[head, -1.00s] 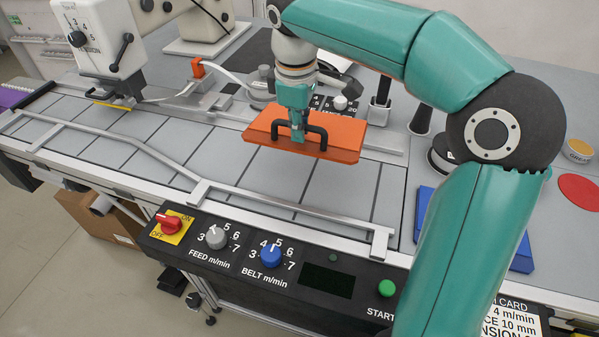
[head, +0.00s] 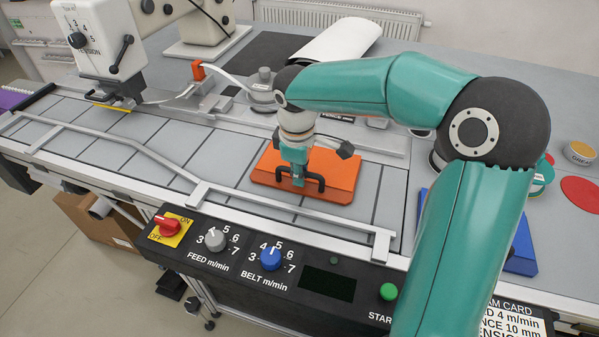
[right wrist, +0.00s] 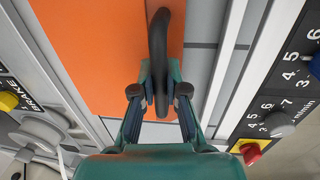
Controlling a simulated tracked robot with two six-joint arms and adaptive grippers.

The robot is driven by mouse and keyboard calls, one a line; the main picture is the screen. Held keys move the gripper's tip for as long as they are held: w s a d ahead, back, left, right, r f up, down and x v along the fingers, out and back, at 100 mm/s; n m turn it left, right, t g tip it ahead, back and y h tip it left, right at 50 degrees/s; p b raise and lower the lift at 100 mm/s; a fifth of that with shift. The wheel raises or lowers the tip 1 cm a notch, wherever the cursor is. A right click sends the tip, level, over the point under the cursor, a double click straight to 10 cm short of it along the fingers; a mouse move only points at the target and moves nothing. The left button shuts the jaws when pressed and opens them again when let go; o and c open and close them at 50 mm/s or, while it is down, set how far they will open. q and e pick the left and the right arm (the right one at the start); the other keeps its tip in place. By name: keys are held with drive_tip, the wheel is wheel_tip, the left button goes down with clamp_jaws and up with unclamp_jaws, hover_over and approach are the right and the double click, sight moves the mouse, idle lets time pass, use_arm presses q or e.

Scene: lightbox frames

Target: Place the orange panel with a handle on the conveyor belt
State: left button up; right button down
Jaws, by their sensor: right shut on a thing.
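The orange panel (head: 335,174) lies over the grey conveyor belt (head: 225,150) in the head view, between the front rail and the rear rail. It looks flat and at belt level; I cannot tell for sure whether its whole underside touches. Its black handle (head: 318,182) stands on the top side. My right gripper (head: 298,180) is shut on the handle from above. In the right wrist view the fingers (right wrist: 160,92) close around the dark handle (right wrist: 158,40), with the orange panel (right wrist: 95,50) behind it. My left gripper is not in view.
A silver guard rail (head: 290,207) runs along the belt's front, above a control panel with a red switch (head: 168,220), a blue knob (head: 271,257) and a green button (head: 388,291). A white machine head (head: 105,40) stands over the belt's left end. A blue tray (head: 522,250) lies right.

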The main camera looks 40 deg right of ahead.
drive_tip(key=c, duration=1.2)
unclamp_jaws()
wheel_tip(320, 180, up, 12)
drive_tip(key=a, duration=0.1)
drive_tip(key=shift+s+a+p, duration=0.15)
drive_tip(key=shift+s+p, duration=0.15)
drive_tip(key=shift+p, duration=0.15)
drive_tip(key=shift+f, duration=0.1)
